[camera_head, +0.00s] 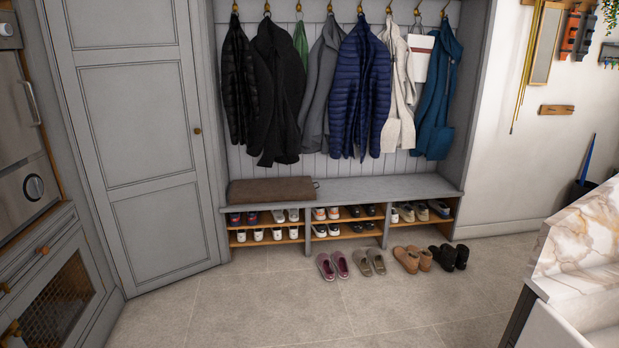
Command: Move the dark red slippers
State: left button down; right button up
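A pair of dark red slippers (340,264) with pale insides lies on the tiled floor in front of the boot bench (390,188). The two slippers sit side by side, apart from the bench's front. Neither of my grippers is in view.
Bench shelves hold several shoes; a brown cushion (270,191) lies on top. A marble counter (590,240) juts in at right. The floor (260,310) in front is clear.

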aim_at(324, 262)
jog(key=i, duration=2.2)
